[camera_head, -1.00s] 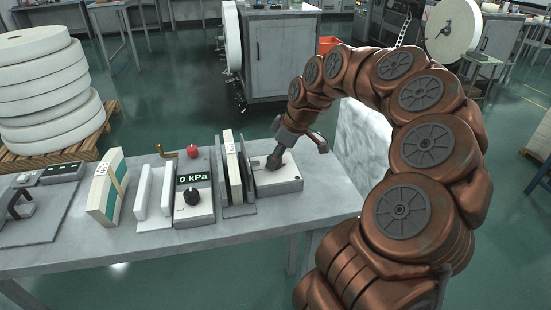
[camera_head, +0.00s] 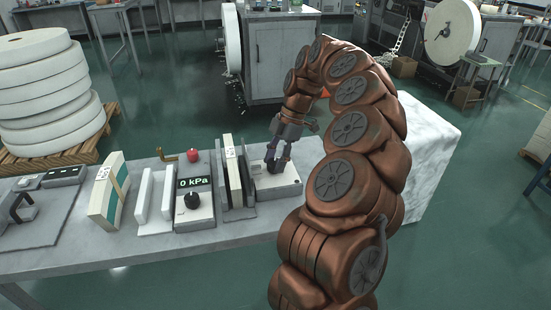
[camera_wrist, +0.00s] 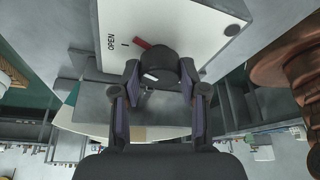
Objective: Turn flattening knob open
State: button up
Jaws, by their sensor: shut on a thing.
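The flattening knob (camera_wrist: 160,66) is a dark round knob on a white panel (camera_wrist: 178,22) in the wrist view. The panel carries the word OPEN and a short black mark, and a red mark shows beside the knob. My gripper (camera_wrist: 158,78) has a finger on each side of the knob and is shut on it. In the head view my gripper (camera_head: 275,163) is at the white box (camera_head: 288,184) at the right end of the bench row, and its fingers partly hide the knob. A small white line shows on the knob's near side.
Left of the box stand upright dark and cream plates (camera_head: 233,170), then a unit with a 0 kPa display (camera_head: 194,182), a black knob and a red button. White plates and a cream-and-teal block (camera_head: 108,190) stand further left. The bench's front strip (camera_head: 150,250) is clear.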

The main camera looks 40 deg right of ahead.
jog(key=n+g, duration=0.1)
jog(key=n, duration=0.1)
jog(key=n+p, duration=0.1)
jog(key=n, duration=0.1)
jog(key=shift+w+n+g, duration=0.15)
jog(key=shift+n+g, duration=0.25)
jog(key=shift+h, duration=0.3)
jog(key=o, duration=1.1)
jog(key=shift+o, duration=0.2)
